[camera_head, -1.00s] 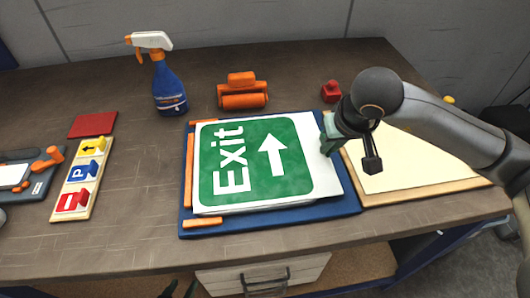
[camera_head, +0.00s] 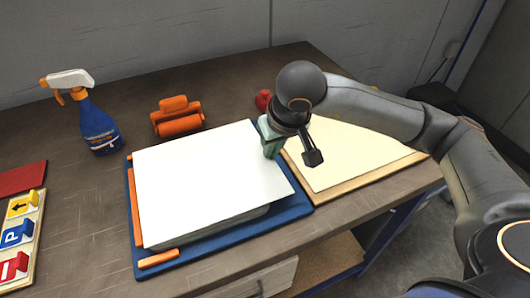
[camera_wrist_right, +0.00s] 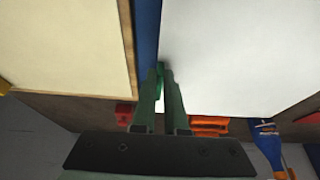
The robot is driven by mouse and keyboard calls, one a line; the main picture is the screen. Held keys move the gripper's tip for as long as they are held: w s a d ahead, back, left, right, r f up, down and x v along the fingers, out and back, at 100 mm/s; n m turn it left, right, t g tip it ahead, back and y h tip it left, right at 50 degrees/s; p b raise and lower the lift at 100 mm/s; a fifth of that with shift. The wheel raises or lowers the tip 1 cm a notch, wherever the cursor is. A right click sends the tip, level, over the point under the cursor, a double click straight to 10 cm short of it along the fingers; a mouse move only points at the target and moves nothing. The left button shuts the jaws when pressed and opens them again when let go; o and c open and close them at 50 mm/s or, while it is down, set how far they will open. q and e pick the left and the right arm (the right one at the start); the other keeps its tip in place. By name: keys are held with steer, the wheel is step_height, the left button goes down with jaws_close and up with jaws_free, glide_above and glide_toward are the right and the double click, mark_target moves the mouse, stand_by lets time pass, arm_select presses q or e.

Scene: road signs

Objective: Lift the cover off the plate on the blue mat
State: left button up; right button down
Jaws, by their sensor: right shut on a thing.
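A plain white sheet, the cover (camera_head: 205,180), lies over the plate (camera_head: 222,226) on the blue mat (camera_head: 290,209). My right gripper (camera_head: 269,143) is at the cover's right edge, towards the back corner. How high the cover stands above the plate is hard to tell. My left gripper is not in view.
Orange bars (camera_head: 137,207) lie along the mat's left and front. An orange roller (camera_head: 177,117) and a blue spray bottle (camera_head: 97,125) stand behind. A cream board (camera_head: 345,155) lies to the right, a red piece (camera_head: 263,99) behind it. A sign tray (camera_head: 18,235) is at left.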

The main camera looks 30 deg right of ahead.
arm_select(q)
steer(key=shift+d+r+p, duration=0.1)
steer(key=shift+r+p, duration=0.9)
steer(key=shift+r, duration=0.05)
arm_select(e)
steer(key=s+a+r, duration=0.2)
steer(key=s+r, duration=0.4)
steer(key=r, duration=0.1)
steer(key=s+a+r, duration=0.2)
steer(key=s+r, duration=0.5)
steer(key=r, duration=0.1)
steer(key=shift+a, duration=0.25)
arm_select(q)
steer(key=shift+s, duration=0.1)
arm_select(e)
steer(key=shift+s+f, duration=0.1)
steer(key=shift+f, duration=0.05)
